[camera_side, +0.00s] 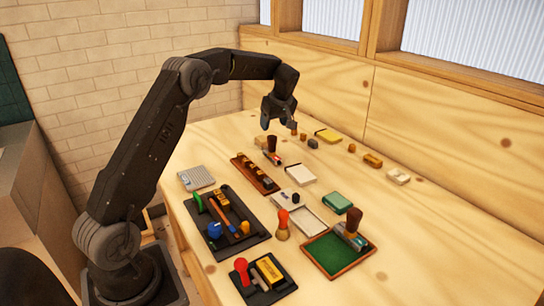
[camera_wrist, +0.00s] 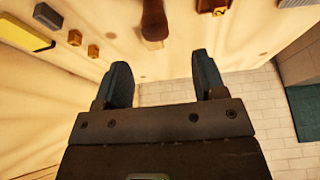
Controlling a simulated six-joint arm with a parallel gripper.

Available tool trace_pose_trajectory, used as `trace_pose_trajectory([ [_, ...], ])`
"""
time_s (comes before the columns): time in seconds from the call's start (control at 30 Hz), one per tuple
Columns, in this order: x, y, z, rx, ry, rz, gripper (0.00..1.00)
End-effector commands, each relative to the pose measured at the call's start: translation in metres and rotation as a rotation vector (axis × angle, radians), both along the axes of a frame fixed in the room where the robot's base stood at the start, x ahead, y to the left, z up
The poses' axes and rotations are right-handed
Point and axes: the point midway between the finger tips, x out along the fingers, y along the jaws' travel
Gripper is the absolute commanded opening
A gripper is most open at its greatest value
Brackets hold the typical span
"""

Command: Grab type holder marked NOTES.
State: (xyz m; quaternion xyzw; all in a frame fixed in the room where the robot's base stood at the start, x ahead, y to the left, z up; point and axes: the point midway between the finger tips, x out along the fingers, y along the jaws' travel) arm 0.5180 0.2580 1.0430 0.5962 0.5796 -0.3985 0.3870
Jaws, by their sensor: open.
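No NOTES marking is legible in either view. One upright brown-handled tool that looks like a type holder (camera_side: 272,143) stands behind the wooden rack. A brown handle (camera_wrist: 153,22), probably the same tool's, shows at the top of the wrist view; its lower part is out of that frame. A second brown-handled holder (camera_side: 353,220) with a metal body rests on the green tray at the front right. My gripper (camera_side: 279,124) is open and empty above the far part of the table. Its two separate fingers (camera_wrist: 163,75) show in the wrist view, with the handle beyond them.
A wooden rack (camera_side: 254,174), a cream pad (camera_side: 300,175) and a black tray of tools (camera_side: 213,239) lie nearer. A yellow pad (camera_side: 327,136) and small blocks (camera_side: 303,136) lie near my gripper. The green tray (camera_side: 322,268) is in front. Bare table lies at the right.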

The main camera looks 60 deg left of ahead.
Motion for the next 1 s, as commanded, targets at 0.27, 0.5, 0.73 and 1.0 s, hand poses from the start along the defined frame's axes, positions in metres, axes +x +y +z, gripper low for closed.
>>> trace_pose_trajectory([
  [0.27, 0.000, 0.015, -0.036, 0.000, 0.001, -0.001, 0.64],
  [0.5, 0.002, 0.017, -0.050, -0.001, 0.003, -0.001, 0.64],
  [0.73, 0.005, 0.027, -0.082, -0.002, 0.002, -0.001, 0.64],
  [1.0, 0.005, 0.030, -0.088, 0.000, -0.001, -0.002, 0.64],
])
